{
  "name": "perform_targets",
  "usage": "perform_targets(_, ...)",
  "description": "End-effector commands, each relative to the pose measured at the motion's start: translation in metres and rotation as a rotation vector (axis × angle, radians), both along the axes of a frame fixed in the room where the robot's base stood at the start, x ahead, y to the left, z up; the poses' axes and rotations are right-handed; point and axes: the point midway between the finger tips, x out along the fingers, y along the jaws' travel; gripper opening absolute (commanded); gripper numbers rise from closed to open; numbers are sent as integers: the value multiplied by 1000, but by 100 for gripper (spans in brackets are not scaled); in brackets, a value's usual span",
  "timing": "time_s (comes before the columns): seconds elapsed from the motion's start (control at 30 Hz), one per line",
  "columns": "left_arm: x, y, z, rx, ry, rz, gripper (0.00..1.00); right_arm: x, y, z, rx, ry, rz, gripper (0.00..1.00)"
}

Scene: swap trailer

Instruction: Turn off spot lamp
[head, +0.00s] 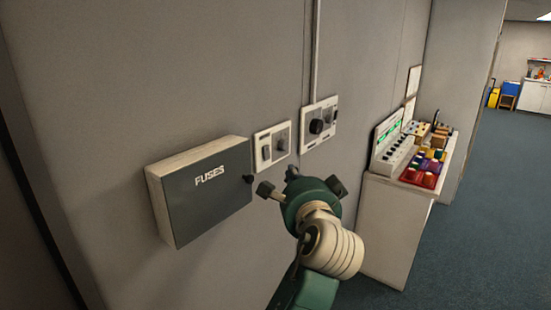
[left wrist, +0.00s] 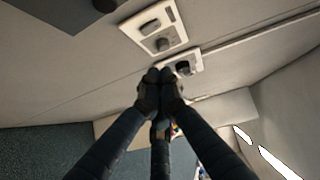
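A light wall panel (head: 272,145) with a rocker switch and a small knob is right of the fuse box. It also shows at the top of the left wrist view (left wrist: 155,27). A second panel (head: 320,123) with a round black knob is further right; in the left wrist view this panel (left wrist: 190,63) is just beyond my fingertips. No label names the spot lamp's control, and no lamp is visible. My left gripper (head: 302,190) is in front of the wall, below the panels. In the left wrist view its fingertips (left wrist: 161,77) meet, shut and empty. My right gripper is out of view.
A grey fuse box (head: 205,190) marked FUSES juts from the wall at left. A white counter (head: 395,225) with a control console (head: 393,145) and coloured items stands at right. Open blue-grey floor (head: 480,220) lies beyond it.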

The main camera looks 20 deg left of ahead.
Motion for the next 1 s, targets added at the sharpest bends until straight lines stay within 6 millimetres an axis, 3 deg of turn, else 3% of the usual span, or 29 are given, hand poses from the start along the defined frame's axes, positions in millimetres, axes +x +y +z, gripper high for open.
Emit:
perform_targets(0.23,22,11,0,4,4,3,0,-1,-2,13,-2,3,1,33)
perform_targets(0.6,92,44,-6,3,4,3,0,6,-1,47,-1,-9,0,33)
perform_targets(0.8,101,70,-11,1,3,3,0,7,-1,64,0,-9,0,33)
perform_targets(1.0,104,79,-16,0,2,1,0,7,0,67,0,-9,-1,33)
